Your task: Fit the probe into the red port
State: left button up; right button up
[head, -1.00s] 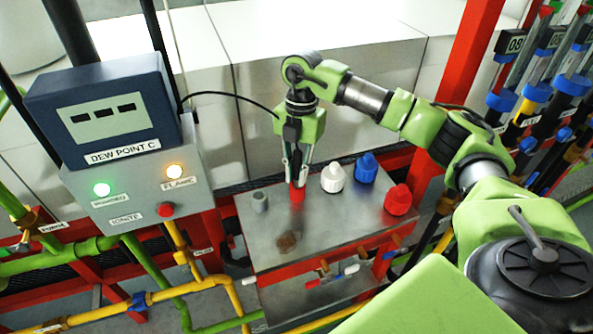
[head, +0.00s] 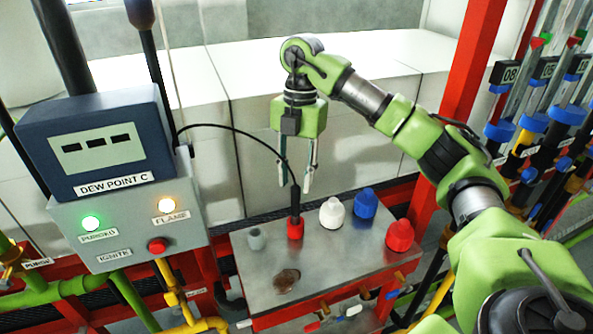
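The probe (head: 295,203) is a dark, slim rod with a black cable running to the dew point box. It stands upright in the red port (head: 295,230) on the metal shelf. My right gripper (head: 295,188) is above the port, pointing down. Its two fingers are spread apart, one on either side of the cable and above the probe's body, and do not appear to touch it. How deep the probe sits inside the port is hidden. My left gripper is not in view.
The metal shelf (head: 335,262) also holds a grey port (head: 256,239), a white cap (head: 332,213), a blue cap (head: 366,204), a red cap (head: 399,236) and a brown round piece (head: 286,281). The dew point box (head: 95,145) stands at left. Pipes and valves fill the right side.

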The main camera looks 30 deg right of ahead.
jog(key=shift+d+r, duration=0.2)
jog(key=shift+r, duration=1.5)
jog(key=shift+f, duration=0.1)
